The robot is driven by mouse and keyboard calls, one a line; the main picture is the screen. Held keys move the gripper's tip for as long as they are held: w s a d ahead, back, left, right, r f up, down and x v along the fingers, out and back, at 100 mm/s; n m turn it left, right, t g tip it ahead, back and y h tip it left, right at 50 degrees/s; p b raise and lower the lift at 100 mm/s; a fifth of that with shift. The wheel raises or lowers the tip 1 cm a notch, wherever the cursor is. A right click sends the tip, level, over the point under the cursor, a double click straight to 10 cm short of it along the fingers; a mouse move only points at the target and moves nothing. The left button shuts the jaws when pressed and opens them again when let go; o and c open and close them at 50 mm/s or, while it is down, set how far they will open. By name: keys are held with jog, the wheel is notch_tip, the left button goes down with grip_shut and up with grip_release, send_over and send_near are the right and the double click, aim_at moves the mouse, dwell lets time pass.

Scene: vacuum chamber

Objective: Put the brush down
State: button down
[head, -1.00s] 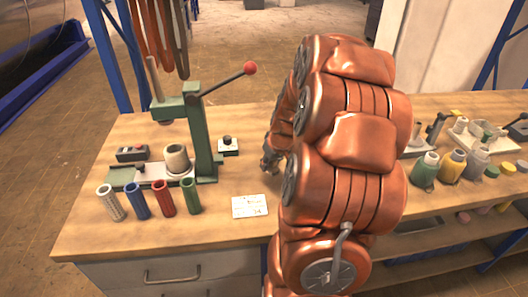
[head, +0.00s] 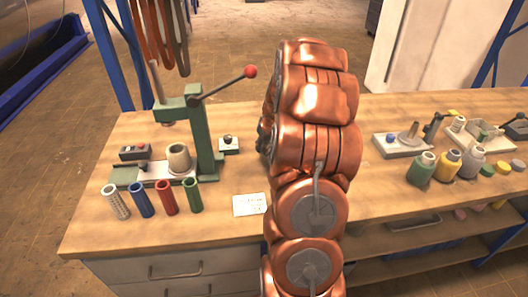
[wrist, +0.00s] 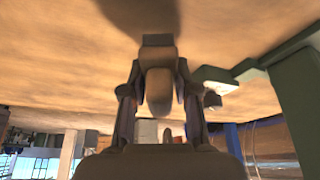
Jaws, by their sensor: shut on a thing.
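In the wrist view my gripper (wrist: 158,95) is shut on the brush (wrist: 158,82), which shows as a tan, rounded piece between the two fingers with a dark grey part at its far end. The wooden bench top (wrist: 70,65) fills the upper part of this inverted-looking view, and a dark shadow lies on it near the brush. I cannot tell whether the brush touches the bench. In the head view my copper arm hides the brush and most of my gripper; only a dark bit shows at the arm's left edge.
A green lever press (head: 200,130) with a red knob stands left of my arm; its green body also shows at right in the wrist view (wrist: 300,95). Several coloured tubes (head: 166,197) and a white card (head: 248,205) are in front. Bottles (head: 447,163) and fixtures stand right.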

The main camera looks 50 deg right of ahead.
aim_at(264, 159)
notch_tip(264, 159, down, 3)
jog(key=shift+p, duration=0.8)
jog(key=shift+f, duration=0.25)
jog(key=shift+f, duration=0.15)
jog(key=c, duration=0.9)
grip_release()
jog(key=shift+o, duration=0.2)
